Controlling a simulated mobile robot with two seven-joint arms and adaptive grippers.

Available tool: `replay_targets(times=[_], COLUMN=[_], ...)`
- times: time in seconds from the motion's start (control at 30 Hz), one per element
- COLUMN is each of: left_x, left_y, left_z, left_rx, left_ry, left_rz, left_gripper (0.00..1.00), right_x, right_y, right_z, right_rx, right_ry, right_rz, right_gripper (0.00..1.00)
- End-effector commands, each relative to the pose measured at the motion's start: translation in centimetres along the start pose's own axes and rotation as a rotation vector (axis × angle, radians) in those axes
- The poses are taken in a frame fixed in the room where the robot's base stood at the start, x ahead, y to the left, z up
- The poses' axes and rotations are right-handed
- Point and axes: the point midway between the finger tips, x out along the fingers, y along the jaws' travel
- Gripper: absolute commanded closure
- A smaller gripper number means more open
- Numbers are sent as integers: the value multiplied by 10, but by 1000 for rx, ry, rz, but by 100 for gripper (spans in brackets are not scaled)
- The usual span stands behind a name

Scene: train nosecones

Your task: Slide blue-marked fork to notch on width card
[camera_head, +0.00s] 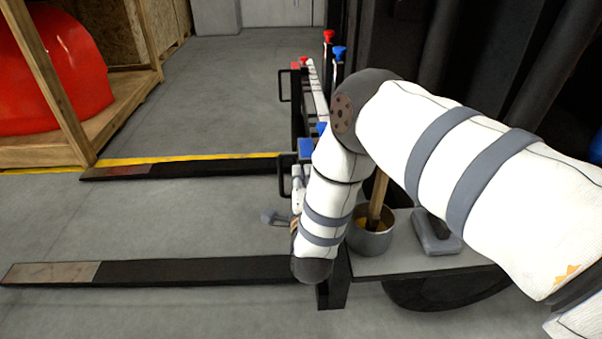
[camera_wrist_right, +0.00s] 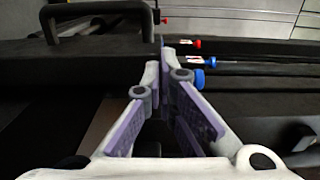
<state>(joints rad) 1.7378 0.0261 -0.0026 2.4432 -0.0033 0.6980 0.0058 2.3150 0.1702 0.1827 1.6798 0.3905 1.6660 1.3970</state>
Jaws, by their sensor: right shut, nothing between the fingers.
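The near fork (camera_head: 190,271) lies across the lower left of the head view, its tip pale and worn. A blue block (camera_head: 305,148) sits above its right end, beside a dark handle (camera_head: 283,180). The far fork (camera_head: 190,168) lies parallel, with a red mark (camera_head: 295,66) above its end. My right gripper (camera_wrist_right: 162,62) is shut and empty in the wrist view, close to a dark loop handle (camera_wrist_right: 95,12). In the head view my right arm hides most of it. A pale strip (camera_head: 314,82) runs along the carriage; I cannot tell if it is the width card. My left gripper is not in view.
Red (camera_head: 329,35) and blue (camera_head: 339,51) knobs stand on the carriage. A metal pot (camera_head: 369,240) with a wooden handle and a grey block (camera_head: 435,232) sit on a grey shelf at right. A wooden crate (camera_head: 140,100) stands at upper left. The floor between the forks is clear.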

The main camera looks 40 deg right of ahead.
Motion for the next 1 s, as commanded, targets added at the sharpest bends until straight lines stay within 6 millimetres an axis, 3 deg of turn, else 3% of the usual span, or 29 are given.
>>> replay_targets(times=[0.2, 1.0], left_x=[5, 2], left_y=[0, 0], left_z=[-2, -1], left_rx=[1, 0], left_ry=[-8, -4], left_rz=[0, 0], left_gripper=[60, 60], right_x=[20, 33], right_y=[1, 0], right_z=[0, 0], right_rx=[0, 0], right_ry=[0, 0], right_rz=[0, 0], right_gripper=[100, 100])
